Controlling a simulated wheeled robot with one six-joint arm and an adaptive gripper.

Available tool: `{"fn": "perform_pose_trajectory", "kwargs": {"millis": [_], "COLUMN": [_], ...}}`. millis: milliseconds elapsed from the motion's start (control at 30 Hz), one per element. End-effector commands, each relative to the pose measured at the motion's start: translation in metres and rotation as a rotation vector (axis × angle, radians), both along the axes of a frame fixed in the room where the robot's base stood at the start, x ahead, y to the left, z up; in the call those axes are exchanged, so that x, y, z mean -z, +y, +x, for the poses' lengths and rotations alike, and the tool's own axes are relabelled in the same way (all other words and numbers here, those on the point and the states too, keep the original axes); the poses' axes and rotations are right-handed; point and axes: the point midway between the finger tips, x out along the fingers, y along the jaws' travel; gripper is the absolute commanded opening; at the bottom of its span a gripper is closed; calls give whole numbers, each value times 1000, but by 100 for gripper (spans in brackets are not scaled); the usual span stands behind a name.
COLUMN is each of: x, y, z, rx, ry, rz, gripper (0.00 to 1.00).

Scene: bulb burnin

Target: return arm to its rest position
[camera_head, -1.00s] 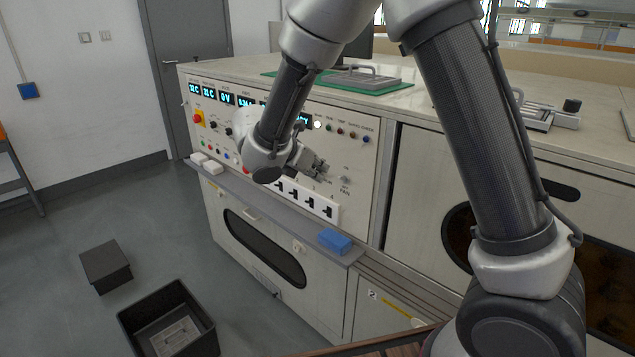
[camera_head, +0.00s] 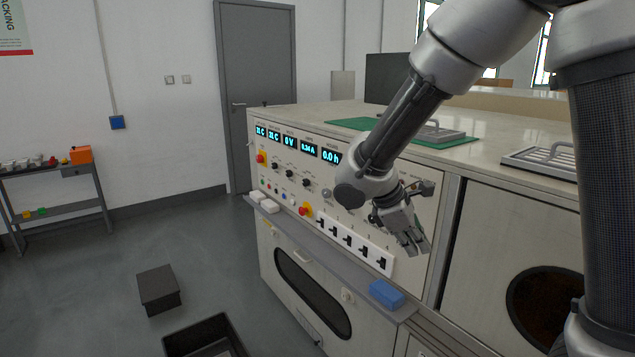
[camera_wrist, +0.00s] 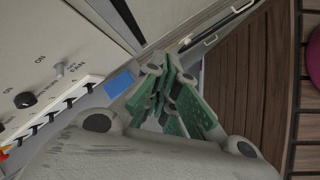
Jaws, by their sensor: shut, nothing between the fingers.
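My gripper (camera_head: 418,243) hangs in front of the right part of the control panel in the head view, its fingers pointing down and to the right. Its fingers are shut with nothing between them. The wrist view shows the green-padded fingers (camera_wrist: 178,100) together, with the panel to their left and a brown slatted surface (camera_wrist: 240,90) to their right. My forearm crosses the upper right of the head view and covers part of the panel and worktop.
The burn-in bench panel (camera_head: 285,170) carries displays, knobs and a white switch strip (camera_head: 350,240). A blue block (camera_head: 386,294) lies on the ledge below. A dark box (camera_head: 159,289) and an open black bin (camera_head: 200,340) stand on the floor. A grey side table (camera_head: 60,190) stands at left.

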Motion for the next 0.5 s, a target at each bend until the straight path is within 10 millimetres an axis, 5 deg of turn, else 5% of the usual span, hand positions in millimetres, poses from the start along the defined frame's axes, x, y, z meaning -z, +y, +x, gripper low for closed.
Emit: {"fn": "perform_pose_trajectory", "kwargs": {"millis": [300, 500], "x": [-57, -88], "y": [-72, -100], "z": [-104, -156], "rx": [727, 1023], "ry": [-212, -378], "rz": [413, 659], "gripper": [0, 0]}}
